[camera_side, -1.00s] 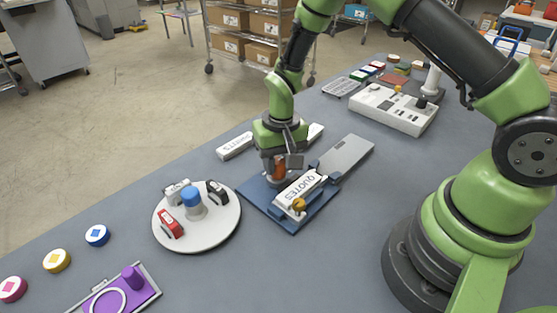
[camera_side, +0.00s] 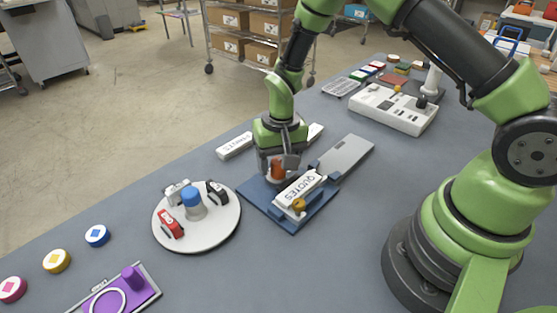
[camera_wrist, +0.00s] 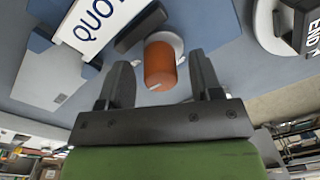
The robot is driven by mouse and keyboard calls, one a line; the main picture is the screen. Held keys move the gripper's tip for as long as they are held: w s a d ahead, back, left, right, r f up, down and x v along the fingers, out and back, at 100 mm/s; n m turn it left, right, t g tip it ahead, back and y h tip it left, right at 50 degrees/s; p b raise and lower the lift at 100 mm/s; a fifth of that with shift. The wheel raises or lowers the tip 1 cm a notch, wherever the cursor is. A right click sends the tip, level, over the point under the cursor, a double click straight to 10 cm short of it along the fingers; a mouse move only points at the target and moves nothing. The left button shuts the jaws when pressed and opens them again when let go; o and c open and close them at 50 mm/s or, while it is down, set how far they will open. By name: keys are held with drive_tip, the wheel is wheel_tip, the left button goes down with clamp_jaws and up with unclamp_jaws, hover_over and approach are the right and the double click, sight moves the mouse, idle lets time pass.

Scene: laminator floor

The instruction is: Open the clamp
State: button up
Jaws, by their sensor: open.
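The clamp sits on a blue base plate (camera_side: 252,190) in the middle of the table. A white bar marked QUOTES (camera_side: 298,187) lies across the plate and has a brass knob (camera_side: 298,205) at its near end. An orange knob (camera_side: 277,172) stands beside the bar. My gripper (camera_side: 280,162) is open above it, pointing down. In the wrist view the orange knob (camera_wrist: 160,66) is on a pale round collar beyond and between my open fingers (camera_wrist: 160,85), beside the QUOTES bar (camera_wrist: 98,20). I cannot tell whether the fingers touch it.
A round white turntable (camera_side: 165,233) with small clamps and a blue knob stands to the left. A grey slide plate (camera_side: 347,155) extends behind right. A white label block (camera_side: 234,146) lies behind my gripper. A white device (camera_side: 385,112) stands at the back right.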

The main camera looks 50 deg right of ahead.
drive_tip(key=r, duration=1)
drive_tip(key=shift+s+d, duration=0.15)
drive_tip(key=shift+d, duration=0.05)
drive_tip(key=s+r+t, duration=0.3)
drive_tip(key=s+r, duration=0.3)
drive_tip(key=r, duration=0.7)
drive_tip(key=s+r+n+t+y, duration=0.1)
drive_tip(key=s+r+t, duration=0.3)
drive_tip(key=s, duration=0.8)
drive_tip(key=shift+s+a+r+n, duration=0.3)
drive_tip(key=shift+s+a+r, duration=0.05)
drive_tip(key=shift+a, duration=0.05)
